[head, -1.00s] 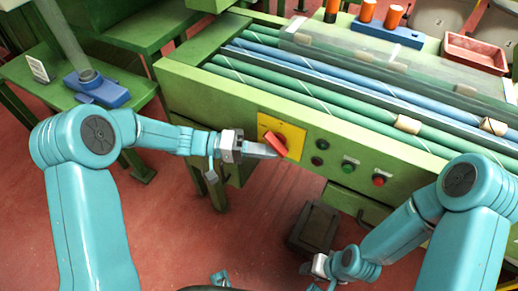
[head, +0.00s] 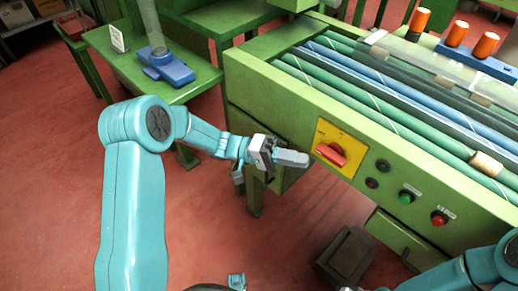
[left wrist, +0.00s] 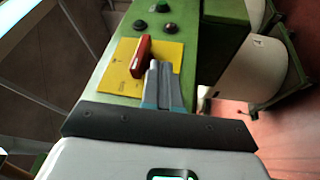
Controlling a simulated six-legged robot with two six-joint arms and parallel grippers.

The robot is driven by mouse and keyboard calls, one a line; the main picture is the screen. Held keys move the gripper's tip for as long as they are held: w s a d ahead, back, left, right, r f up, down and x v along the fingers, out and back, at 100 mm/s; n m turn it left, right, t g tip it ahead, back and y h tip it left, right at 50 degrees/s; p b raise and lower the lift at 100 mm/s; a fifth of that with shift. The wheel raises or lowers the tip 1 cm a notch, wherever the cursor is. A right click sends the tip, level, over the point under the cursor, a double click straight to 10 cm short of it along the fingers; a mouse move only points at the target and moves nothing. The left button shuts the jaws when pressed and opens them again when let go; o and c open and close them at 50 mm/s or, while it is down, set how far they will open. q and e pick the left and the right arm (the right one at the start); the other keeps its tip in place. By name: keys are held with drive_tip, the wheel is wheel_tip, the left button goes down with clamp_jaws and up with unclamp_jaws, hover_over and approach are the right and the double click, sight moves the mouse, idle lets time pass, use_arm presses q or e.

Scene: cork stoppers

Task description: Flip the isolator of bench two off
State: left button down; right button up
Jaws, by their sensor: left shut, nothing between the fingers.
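The isolator is a red handle (head: 332,154) on a yellow plate (head: 345,136), set in the front of the green bench (head: 270,95). The handle lies roughly along the bench's length. My left gripper (head: 306,160) is shut and empty, its fingertips just left of the handle with a small gap in the head view. In the left wrist view the shut fingers (left wrist: 161,68) are beside the red handle (left wrist: 140,57), in front of the yellow plate (left wrist: 124,72). The plate's lettering is too small to read. My right arm shows at the lower right; its gripper is out of frame.
Dark knobs, a green button (head: 406,197) and a red button (head: 439,218) sit right of the plate. Rollers with cork stoppers (head: 486,164) top the bench. A dark box (head: 346,256) stands on the floor below. A side table (head: 120,65) holds a blue device (head: 166,67).

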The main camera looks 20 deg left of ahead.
use_arm(q)
drive_tip(key=a+f, duration=0.2)
drive_tip(key=a, duration=0.8)
drive_tip(key=shift+s+a, duration=0.25)
drive_tip(key=shift+a, duration=0.05)
drive_tip(key=shift+f, duration=0.1)
drive_tip(key=s+d+f+n+g+y, duration=0.15)
drive_tip(key=s+d+f+y, duration=0.25)
drive_tip(key=s+f+y, duration=0.75)
drive_tip(key=s+d+f+n+g+y, duration=0.15)
drive_tip(key=s+d+f+y, duration=0.5)
drive_tip(key=f, duration=0.95)
wheel_tip(320, 180, up, 21)
drive_tip(key=s+a+t+h+p, duration=0.1)
drive_tip(key=a+t+p, duration=0.1)
drive_tip(key=p, duration=1.8)
drive_tip(key=shift+f+h, duration=0.15)
drive_tip(key=shift+h, duration=0.25)
drive_tip(key=shift+s+f, duration=0.1)
